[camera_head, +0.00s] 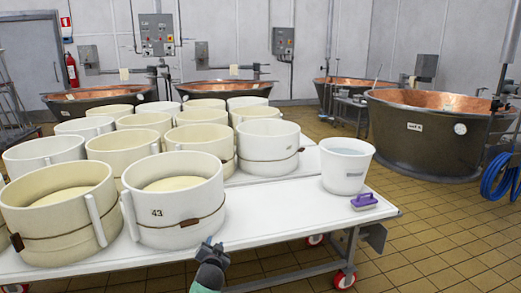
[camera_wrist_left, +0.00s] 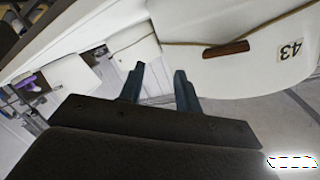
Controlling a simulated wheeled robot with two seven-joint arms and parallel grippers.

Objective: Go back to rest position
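My left gripper (camera_head: 209,243) shows at the bottom middle of the head view, at the front edge of the white table (camera_head: 275,225), just in front of the round mould marked 43 (camera_head: 178,218). In the left wrist view the two fingers of the left gripper (camera_wrist_left: 160,80) stand apart with nothing between them. The mould marked 43 also shows there (camera_wrist_left: 255,65), close beyond the fingers, with its brown toggle and cord. I cannot tell whether the gripper touches the table. My right gripper is in neither view.
Several round cheese moulds crowd the table's left and middle. A white bucket (camera_head: 346,168) and a purple brush (camera_head: 364,202) stand at its right end. Copper vats (camera_head: 430,135) stand behind. A blue hose (camera_head: 497,180) hangs at right. Tiled floor (camera_head: 450,240) is clear at front right.

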